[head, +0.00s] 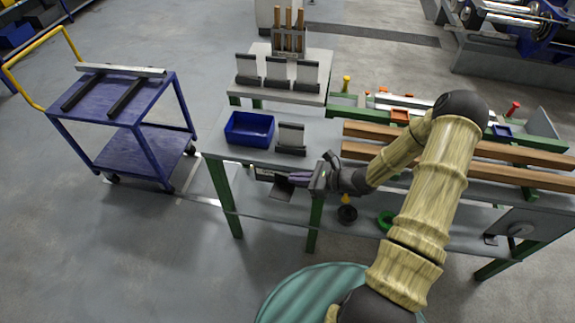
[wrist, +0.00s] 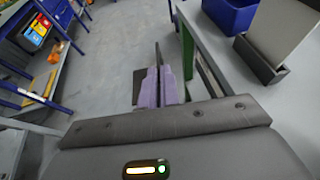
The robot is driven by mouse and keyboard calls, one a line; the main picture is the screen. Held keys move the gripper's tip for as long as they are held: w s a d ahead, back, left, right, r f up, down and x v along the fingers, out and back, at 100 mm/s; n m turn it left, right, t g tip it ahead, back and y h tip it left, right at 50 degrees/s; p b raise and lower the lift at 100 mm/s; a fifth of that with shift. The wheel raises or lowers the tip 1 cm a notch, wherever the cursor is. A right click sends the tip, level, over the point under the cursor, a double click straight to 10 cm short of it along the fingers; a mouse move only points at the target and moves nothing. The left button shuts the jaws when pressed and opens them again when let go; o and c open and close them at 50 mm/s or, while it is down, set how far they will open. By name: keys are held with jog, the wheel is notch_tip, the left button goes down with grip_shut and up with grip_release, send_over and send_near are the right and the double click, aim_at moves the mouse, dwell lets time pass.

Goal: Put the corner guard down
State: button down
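The corner guard (head: 282,192) appears to be the dark angled piece at the tips of my gripper (head: 290,179). In the wrist view, a thin dark edge of the corner guard (wrist: 157,54) stands between the purple fingers, and a flat dark flange shows to their left. My gripper (wrist: 160,88) is shut on it. It is held in the air just off the front edge of the grey table (head: 313,130), clear of the tabletop. Part of the guard is hidden by the fingers.
On the table stand a blue bin (head: 249,129) and a dark holder with a pale plate (head: 291,138). Several similar holders stand on the raised shelf behind. Timber beams (head: 500,157) run to the right. A blue cart (head: 125,100) carrying bars stands left, with open floor between.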

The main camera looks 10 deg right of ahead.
jog(key=s+d+f+m+t+h+b, duration=0.1)
jog(key=s+d+f+b, duration=0.1)
jog(key=f, duration=0.9)
jog(key=s+d, duration=0.1)
jog(key=s, duration=0.1)
jog(key=shift+s+d+f+m+b, duration=0.3)
jog(key=shift+s+d+b, duration=0.05)
